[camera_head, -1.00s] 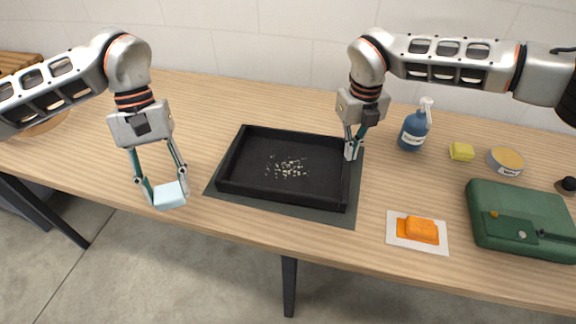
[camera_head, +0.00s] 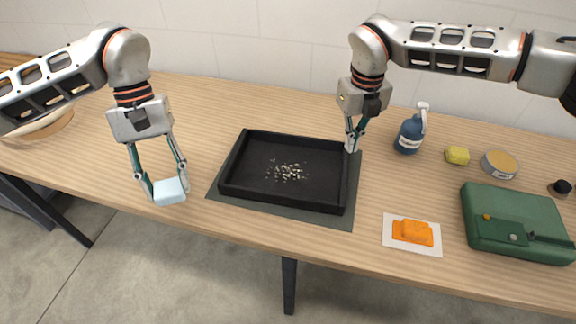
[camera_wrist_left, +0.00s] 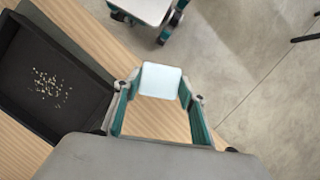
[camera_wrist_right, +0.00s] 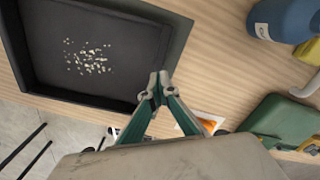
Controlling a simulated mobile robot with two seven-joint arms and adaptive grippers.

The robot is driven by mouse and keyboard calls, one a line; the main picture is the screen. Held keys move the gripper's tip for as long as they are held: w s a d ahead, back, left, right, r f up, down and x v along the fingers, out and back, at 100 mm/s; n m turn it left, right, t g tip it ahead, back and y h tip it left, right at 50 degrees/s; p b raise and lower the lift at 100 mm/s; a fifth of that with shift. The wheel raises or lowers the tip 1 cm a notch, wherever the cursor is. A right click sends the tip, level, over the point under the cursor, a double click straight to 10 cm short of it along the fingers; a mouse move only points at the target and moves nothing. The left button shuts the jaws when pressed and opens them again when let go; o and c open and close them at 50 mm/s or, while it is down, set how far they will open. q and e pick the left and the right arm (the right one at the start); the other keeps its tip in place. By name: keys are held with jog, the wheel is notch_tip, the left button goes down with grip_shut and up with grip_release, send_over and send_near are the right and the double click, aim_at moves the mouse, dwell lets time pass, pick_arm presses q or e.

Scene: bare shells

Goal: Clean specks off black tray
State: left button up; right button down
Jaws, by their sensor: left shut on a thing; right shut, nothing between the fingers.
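The black tray (camera_head: 245,187) lies on a dark mat (camera_head: 328,216) in the middle of the table. Pale specks (camera_head: 287,171) are scattered on the middle of its floor, and they also show in the right wrist view (camera_wrist_right: 88,57). My left gripper (camera_head: 168,190) is shut on a light blue block-like sponge (camera_wrist_left: 160,80), held near the table's front edge, left of the tray. My right gripper (camera_head: 354,140) is shut and empty at the tray's right back corner. In the right wrist view its fingertips overlap the tray's edge; I cannot tell whether they touch it.
A blue pump bottle (camera_head: 409,134), a yellow sponge (camera_head: 457,155) and a round tin (camera_head: 499,164) stand at the right back. An orange cloth or sponge (camera_head: 413,232) lies on a white sheet, beside a green case (camera_head: 515,222). The table left of the tray is mostly clear.

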jog(key=shift+r, duration=0.65)
notch_tip(320, 180, up, 12)
dwell(0.3)
jog(key=shift+s, duration=0.1)
